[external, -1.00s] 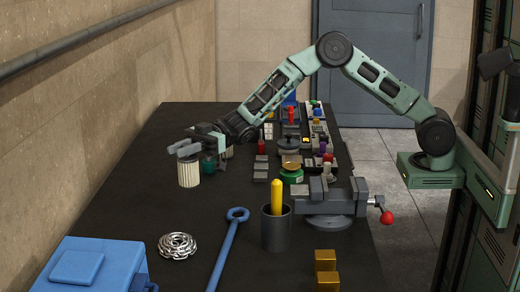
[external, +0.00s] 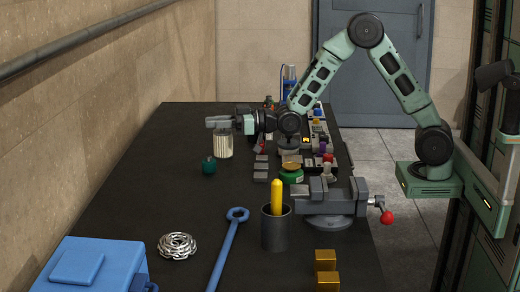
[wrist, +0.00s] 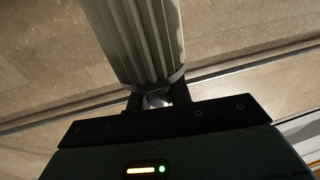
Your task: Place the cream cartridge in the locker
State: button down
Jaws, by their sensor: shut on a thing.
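The cream cartridge (external: 223,146) is a ribbed, pale cylinder. My gripper (external: 219,122) is shut on its top end and holds it upright above the dark table, left of the middle in the external view. In the wrist view the ribbed cartridge (wrist: 140,40) extends from between the dark fingers (wrist: 157,97), with a dark band at the gripped end. I cannot make out a locker on the table; tall green cabinets (external: 487,90) stand at the right edge of the external view.
A small teal item (external: 209,166) stands near the cartridge. A vise (external: 335,203), a grey cup (external: 275,232) with a yellow rod, a blue wrench (external: 228,245), a chain coil (external: 178,246) and a blue box (external: 95,262) are on the table.

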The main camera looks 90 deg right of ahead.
aim_at(218, 154)
notch_tip(218, 154, down, 10)
jog(key=shift+r+p, duration=0.1)
jog(key=shift+p, duration=0.4)
jog(key=shift+f, duration=0.25)
jog(key=c, duration=1.3)
grip_release()
jog(key=shift+r, duration=0.25)
jog(key=shift+s+d+f+b, duration=0.1)
jog(key=shift+s+d+b, duration=0.15)
jog(key=shift+s, duration=1)
jog(key=shift+s+d+r+b, duration=0.1)
jog(key=shift+s+b, duration=0.25)
jog(key=shift+s, duration=0.85)
jog(key=shift+s+d+f+b, duration=0.1)
jog(key=shift+s+d+b, duration=0.15)
jog(key=shift+s, duration=1)
